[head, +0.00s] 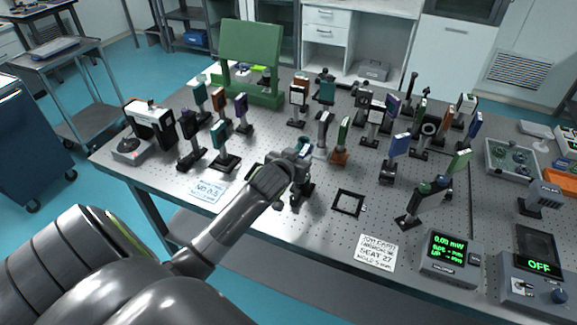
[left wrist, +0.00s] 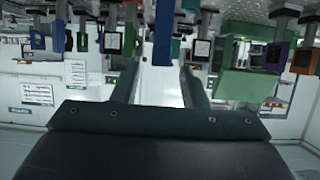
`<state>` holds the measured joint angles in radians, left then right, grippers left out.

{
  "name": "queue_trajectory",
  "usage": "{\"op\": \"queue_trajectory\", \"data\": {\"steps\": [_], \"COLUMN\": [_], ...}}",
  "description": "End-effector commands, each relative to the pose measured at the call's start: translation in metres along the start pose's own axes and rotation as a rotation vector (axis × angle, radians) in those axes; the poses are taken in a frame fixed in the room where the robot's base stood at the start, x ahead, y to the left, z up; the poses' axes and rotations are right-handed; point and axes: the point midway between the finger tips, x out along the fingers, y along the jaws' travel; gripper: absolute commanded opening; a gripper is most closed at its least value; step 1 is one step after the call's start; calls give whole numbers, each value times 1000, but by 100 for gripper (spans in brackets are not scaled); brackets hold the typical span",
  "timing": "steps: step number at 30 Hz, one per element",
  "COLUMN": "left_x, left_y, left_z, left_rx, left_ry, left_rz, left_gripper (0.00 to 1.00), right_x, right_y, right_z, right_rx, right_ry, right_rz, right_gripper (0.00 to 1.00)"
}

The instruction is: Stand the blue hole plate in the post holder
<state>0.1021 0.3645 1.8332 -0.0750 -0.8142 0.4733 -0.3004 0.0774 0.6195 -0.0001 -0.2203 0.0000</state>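My left gripper (head: 297,160) is over the front middle of the table, and its arm hides part of what is there. In the left wrist view its two fingers (left wrist: 160,85) stand apart. A narrow blue plate (left wrist: 163,30) shows beyond the gap; I cannot tell that either finger touches it. In the head view a small light-blue piece (head: 304,144) shows right at the gripper, mostly hidden. A dark holder base (head: 304,190) stands just below the gripper, partly covered. Another blue plate (head: 400,144) stands upright on a post to the right. I cannot make out a hole in either plate.
Several mounted optics crowd the table, including an orange-based green plate (head: 342,135) close to the gripper. A flat black frame (head: 348,203) lies to the right. A white label card (head: 376,252) and a power meter (head: 449,257) are near the front edge. A green housing (head: 250,60) stands behind.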

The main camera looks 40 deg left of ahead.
Motion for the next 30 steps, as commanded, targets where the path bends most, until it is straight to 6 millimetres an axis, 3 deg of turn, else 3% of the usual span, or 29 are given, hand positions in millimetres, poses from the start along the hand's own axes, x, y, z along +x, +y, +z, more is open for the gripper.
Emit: {"op": "queue_trajectory", "data": {"steps": [9, 15, 30], "left_x": [-51, -72, -80], "left_y": [0, 0, 0], "left_z": [1, 0, 0], "left_rx": [1, 1, 0], "left_ry": [2, 0, 0], "left_rz": [0, -1, -1], "left_gripper": [40, 40, 40], "right_x": [8, 10, 11], "right_y": [-1, -1, 2], "right_z": [1, 1, 1], "right_rx": [0, 0, -1], "right_ry": [1, 1, 1], "right_rz": [0, 0, 3], "right_gripper": [0, 0, 0]}}
